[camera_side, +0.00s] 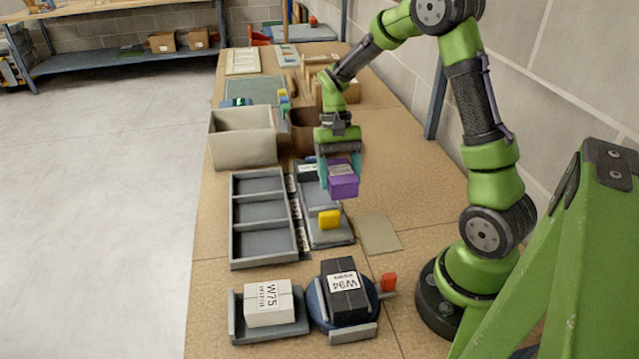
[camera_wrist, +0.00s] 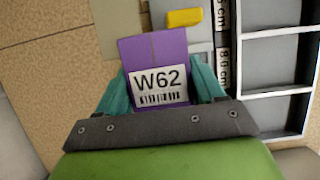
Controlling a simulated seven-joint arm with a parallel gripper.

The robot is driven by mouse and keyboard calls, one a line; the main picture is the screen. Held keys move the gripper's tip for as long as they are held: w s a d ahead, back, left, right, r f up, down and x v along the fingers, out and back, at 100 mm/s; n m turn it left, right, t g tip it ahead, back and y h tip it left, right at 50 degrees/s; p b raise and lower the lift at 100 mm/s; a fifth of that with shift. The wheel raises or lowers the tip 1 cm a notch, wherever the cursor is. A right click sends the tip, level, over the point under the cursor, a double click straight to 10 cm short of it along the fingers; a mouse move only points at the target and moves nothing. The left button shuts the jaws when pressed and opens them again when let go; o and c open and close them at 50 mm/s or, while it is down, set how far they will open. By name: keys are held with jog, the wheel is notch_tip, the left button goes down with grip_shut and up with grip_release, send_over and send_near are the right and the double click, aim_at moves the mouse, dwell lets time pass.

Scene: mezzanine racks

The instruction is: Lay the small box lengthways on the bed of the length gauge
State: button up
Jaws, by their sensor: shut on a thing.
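The small purple box (camera_side: 343,183) carries a white label that reads W62 in the wrist view (camera_wrist: 160,88). My gripper (camera_side: 339,180) is shut on it, with the teal fingers on its two sides. The length gauge (camera_side: 316,238) is a grey bed with a scale strip along its left side and a yellow block (camera_side: 329,219) on it. In the side view the box overlaps the bed's right part and appears raised; the exact gap is unclear. In the wrist view the yellow block (camera_wrist: 184,17) and scale strip (camera_wrist: 223,50) lie beyond and right of the box.
A grey three-compartment tray (camera_side: 233,225) stands left of the gauge. In front are a white W75 box (camera_side: 268,303) on a grey tray and a black W94 box (camera_side: 345,290) on a round blue stand. A beige bin (camera_side: 241,139) stands behind. A flat tan square (camera_side: 378,234) lies at right.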

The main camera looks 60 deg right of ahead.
send_over(320, 202)
jog(key=d, duration=0.1)
jog(key=shift+w+f, duration=0.15)
jog(key=shift+w, duration=0.15)
jog(key=shift+w+d+f, duration=0.1)
jog(key=shift+w+f, duration=0.05)
jog(key=shift+f, duration=1.25)
jog(key=shift+w+f, duration=0.1)
jog(key=shift+f, duration=1.25)
jog(key=shift+f, duration=0.4)
jog(key=o, duration=1.2)
jog(key=v, duration=1.7)
jog(key=shift+s, duration=0.2)
